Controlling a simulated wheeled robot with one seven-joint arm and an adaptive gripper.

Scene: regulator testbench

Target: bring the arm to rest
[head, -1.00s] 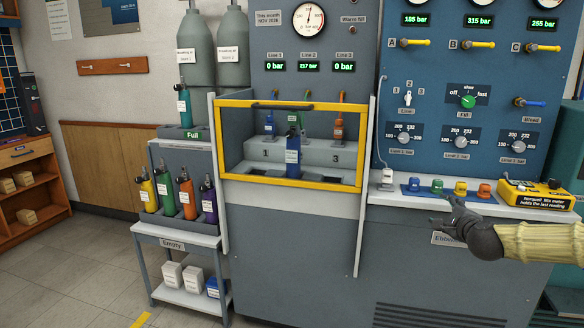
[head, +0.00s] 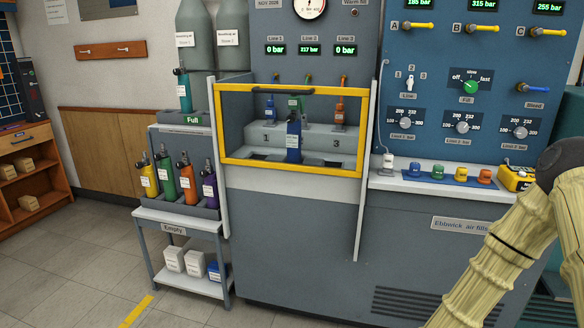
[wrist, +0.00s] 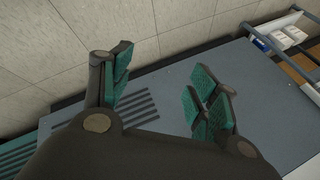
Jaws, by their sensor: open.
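My gripper (wrist: 160,95) shows in the wrist view with its two green-padded fingers spread apart and nothing between them. Below it in that view are the grey front of the bench cabinet (wrist: 185,70) with dark vent slots, and the tiled floor (wrist: 60,40). In the head view, my arm in its pale ribbed sleeve crosses the lower right corner, and the gripper itself is not visible there. The arm stands in front of the bench and hides part of the yellow meter (head: 513,179).
A yellow-framed guard (head: 292,172) encloses the filling bay, with a blue cylinder (head: 293,140) inside. Several coloured caps stand on the bench ledge (head: 400,184). A cylinder trolley (head: 178,218) stands left of the bench. Floor (head: 80,275) at the lower left is clear.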

